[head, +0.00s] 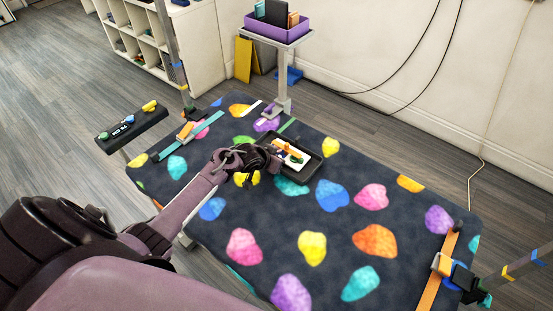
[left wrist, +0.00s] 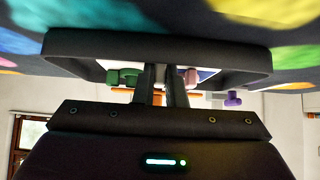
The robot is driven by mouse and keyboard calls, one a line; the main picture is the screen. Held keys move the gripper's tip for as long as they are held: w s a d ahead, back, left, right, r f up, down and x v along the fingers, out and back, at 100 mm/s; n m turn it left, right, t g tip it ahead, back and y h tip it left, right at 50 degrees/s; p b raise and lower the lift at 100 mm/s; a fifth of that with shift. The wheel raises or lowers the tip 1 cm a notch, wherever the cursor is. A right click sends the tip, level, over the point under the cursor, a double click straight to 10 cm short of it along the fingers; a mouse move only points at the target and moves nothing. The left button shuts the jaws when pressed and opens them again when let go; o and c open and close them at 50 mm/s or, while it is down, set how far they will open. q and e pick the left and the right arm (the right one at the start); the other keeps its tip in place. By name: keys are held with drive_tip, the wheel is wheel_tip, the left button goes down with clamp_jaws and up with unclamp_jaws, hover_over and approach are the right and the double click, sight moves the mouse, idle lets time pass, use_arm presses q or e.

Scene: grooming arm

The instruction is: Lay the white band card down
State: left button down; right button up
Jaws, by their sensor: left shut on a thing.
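The white band card (head: 291,154) shows inside a small black tray (head: 314,168) on the table, with an orange strip across it. My left gripper (head: 273,160) reaches in from the left at the tray's near left side. In the left wrist view its two fingers (left wrist: 164,86) are close together, shut on the card at the tray (left wrist: 62,48). White parts of the card (left wrist: 205,73) show beside the fingers, with green and pinkish pieces close by. The exact grip point is hidden, and I cannot tell whether the card touches the tray floor. My right gripper is not in view.
The table's dark mat (head: 285,215) has colourful blob prints. A purple bin (head: 268,31) stands on a post behind it. Clamps with straps sit at the left and right (head: 441,265) ends. A dark side shelf (head: 130,131) holds small coloured pieces. The near mat is clear.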

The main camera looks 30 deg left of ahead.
use_arm(q)
drive_tip(key=shift+f, duration=0.2)
drive_tip(key=c, duration=1.4)
unclamp_jaws()
drive_tip(key=shift+v, duration=3.9)
